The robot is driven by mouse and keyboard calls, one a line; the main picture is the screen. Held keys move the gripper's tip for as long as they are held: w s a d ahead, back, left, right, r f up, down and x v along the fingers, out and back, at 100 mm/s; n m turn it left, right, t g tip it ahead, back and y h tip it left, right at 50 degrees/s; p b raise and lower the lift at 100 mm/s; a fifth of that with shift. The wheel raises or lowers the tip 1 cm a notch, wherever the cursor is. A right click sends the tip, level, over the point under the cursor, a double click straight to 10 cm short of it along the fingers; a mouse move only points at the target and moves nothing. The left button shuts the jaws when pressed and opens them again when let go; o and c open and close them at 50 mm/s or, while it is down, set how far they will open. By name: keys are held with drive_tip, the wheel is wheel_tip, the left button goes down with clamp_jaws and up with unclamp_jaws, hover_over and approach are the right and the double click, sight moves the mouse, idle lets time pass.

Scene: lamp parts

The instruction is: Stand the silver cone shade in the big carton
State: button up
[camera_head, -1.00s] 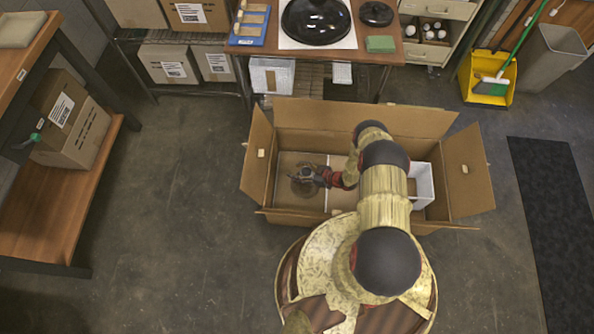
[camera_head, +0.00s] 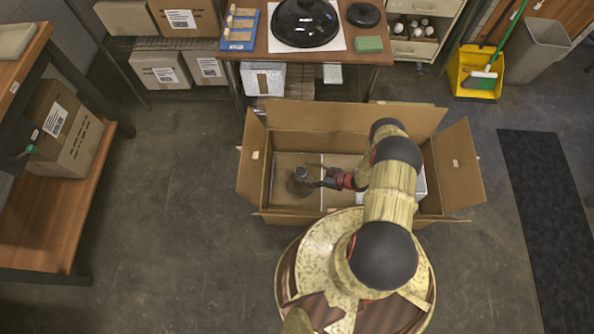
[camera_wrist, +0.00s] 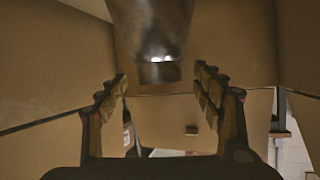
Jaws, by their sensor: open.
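The silver cone shade (camera_head: 299,184) stands in the left part of the big carton (camera_head: 285,218), its narrow end up as far as I can tell. It is small and dark in the head view. In the wrist view the shade (camera_wrist: 152,28) shows as a shiny grey metal body with a narrow neck, ahead of my fingers and in line with the gap between them. My gripper (camera_head: 318,176) is inside the carton, just right of the shade. In the wrist view my gripper (camera_wrist: 160,84) is open and empty, with both fingers apart from the shade.
The carton's flaps stand open, with the right flap (camera_head: 460,165) spread outward. A white box (camera_head: 420,184) sits in the carton's right part, partly hidden by my arm. Behind is a table (camera_head: 262,62) with a black lid (camera_head: 305,20). The floor to the left is clear.

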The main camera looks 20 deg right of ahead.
drive_tip(key=shift+p+v, duration=0.3)
drive_tip(key=shift+v, duration=1.6)
